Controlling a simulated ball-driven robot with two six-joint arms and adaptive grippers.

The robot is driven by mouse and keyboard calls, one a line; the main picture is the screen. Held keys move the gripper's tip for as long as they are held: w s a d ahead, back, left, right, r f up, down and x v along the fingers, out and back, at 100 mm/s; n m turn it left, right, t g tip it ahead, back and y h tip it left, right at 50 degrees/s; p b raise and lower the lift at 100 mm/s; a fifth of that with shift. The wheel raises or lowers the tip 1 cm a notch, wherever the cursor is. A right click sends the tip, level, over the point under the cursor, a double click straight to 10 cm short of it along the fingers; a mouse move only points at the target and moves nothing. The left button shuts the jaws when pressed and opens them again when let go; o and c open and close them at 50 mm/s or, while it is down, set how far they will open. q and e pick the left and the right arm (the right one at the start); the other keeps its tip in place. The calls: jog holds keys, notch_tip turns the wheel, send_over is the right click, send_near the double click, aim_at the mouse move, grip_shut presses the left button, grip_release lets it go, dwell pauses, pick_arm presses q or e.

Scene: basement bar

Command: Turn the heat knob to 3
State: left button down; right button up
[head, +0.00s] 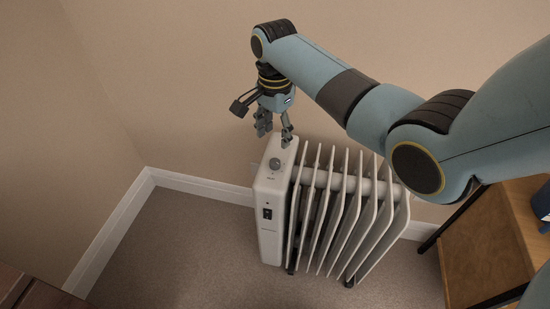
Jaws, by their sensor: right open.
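A white oil-filled heater (268,225) stands on the carpet near the wall, its fins running to the right. A small round grey heat knob (275,163) sits on top of its control end. The knob's marks are too small to read. My right gripper (274,140) points down just above and behind the knob, with its fingers apart and nothing between them. It looks close to the heater's top; I cannot tell whether it touches. My left gripper is not in view.
A dark switch panel (267,212) is on the heater's front face. A wooden table (485,250) stands at the right. White skirting (200,186) runs along the beige walls behind and left. The carpet (180,245) left of the heater is clear.

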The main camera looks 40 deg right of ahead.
aim_at(275, 162)
notch_tip(275, 162, down, 9)
jog(key=b, duration=0.3)
jog(key=shift+f, duration=0.2)
grip_shut()
